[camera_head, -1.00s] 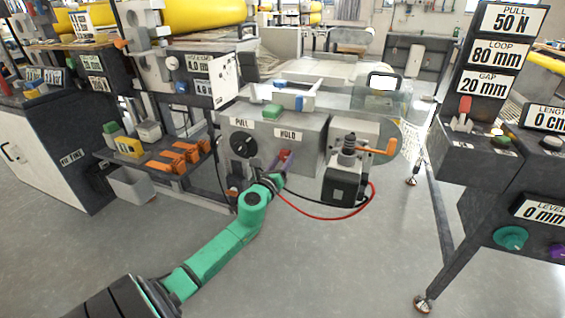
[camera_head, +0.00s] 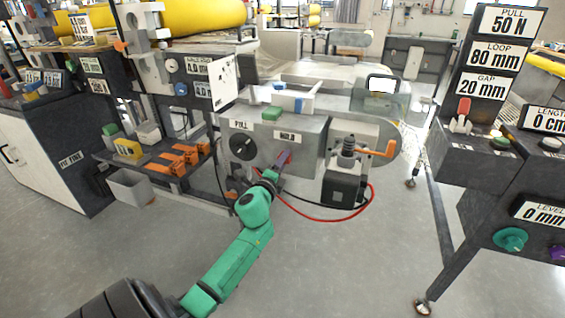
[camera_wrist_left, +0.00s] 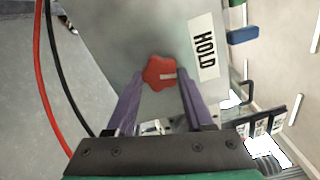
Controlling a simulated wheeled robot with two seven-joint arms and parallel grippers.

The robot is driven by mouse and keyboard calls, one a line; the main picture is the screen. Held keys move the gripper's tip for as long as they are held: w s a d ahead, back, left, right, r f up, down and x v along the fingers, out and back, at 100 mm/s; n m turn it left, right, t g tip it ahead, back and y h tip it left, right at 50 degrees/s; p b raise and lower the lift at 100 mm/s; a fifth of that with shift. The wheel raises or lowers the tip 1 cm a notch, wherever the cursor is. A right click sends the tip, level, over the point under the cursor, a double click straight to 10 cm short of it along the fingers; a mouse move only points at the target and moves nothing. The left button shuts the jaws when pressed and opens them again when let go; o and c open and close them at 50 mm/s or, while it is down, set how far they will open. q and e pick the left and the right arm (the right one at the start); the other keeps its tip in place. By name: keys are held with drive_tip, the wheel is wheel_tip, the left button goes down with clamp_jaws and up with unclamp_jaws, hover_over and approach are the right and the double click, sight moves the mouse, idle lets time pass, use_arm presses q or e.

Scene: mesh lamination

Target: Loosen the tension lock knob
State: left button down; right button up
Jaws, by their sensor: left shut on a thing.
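The red star-shaped lock knob (camera_wrist_left: 160,73) sits on the grey machine housing next to the HOLD label (camera_wrist_left: 205,47). My left gripper (camera_wrist_left: 160,80) has its two purple fingers on either side of the knob and is shut on it. In the head view my left gripper (camera_head: 283,160) reaches the housing front (camera_head: 312,135) just below the HOLD label, and its fingers largely hide the knob. A black dial (camera_head: 242,147) under the PULL label is to the left. My right gripper is not in view.
A dark motor block (camera_head: 343,185) with an orange handle (camera_head: 378,148) is right of the knob. A red cable (camera_head: 330,218) loops below it. Orange clamps (camera_head: 175,160) lie on a shelf at left. A control panel (camera_head: 478,150) stands at right. Floor in front is open.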

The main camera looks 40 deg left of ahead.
use_arm(q)
drive_tip(key=shift+n, duration=1.5)
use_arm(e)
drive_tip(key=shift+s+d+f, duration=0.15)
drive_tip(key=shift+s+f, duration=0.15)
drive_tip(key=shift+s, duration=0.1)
use_arm(q)
drive_tip(key=shift+c, duration=1.4)
unclamp_jaws()
